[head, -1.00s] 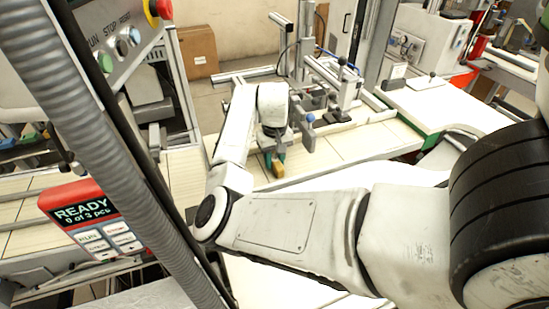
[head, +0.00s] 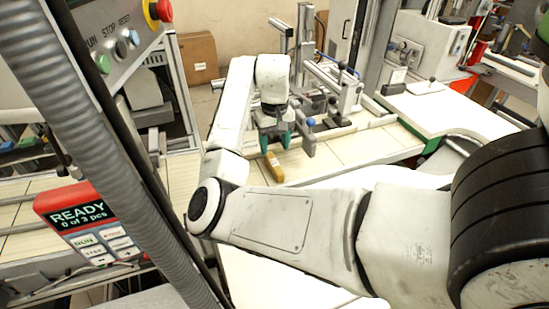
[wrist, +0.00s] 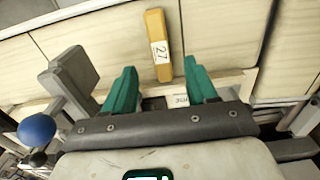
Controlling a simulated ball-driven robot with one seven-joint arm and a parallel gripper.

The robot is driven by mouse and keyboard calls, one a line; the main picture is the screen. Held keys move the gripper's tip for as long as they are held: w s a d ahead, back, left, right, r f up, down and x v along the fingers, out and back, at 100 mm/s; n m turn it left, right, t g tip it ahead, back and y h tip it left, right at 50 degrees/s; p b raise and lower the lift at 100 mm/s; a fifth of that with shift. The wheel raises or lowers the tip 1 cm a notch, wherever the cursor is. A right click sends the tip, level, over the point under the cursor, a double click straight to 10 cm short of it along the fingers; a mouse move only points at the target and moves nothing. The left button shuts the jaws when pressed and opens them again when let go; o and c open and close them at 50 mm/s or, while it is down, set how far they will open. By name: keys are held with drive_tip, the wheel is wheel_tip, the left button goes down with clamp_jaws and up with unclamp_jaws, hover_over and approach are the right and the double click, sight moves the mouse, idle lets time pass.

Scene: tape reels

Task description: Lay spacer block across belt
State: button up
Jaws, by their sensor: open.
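The spacer block is a yellow bar (head: 273,167) lying flat on the pale slatted belt (head: 330,150). In the wrist view the block (wrist: 157,45) shows a white label reading 27 and runs roughly parallel to the belt's cross seams (wrist: 183,30). My gripper (head: 277,143) has green fingers and is open and empty. In the wrist view the fingertips of my gripper (wrist: 159,66) are spread wide on either side of the block's near end, with gaps on both sides. In the head view the fingers are above and behind the block.
A blue-knobbed post (head: 310,135) stands just right of my gripper; its blue ball (wrist: 37,130) shows at the left of the wrist view. A metal fixture (head: 335,85) stands behind. A red READY panel (head: 80,215) is at left. The belt beside the block is clear.

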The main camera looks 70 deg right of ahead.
sight(274, 162)
drive_tip(key=shift+r, duration=2.2)
drive_tip(key=shift+c, duration=0.2)
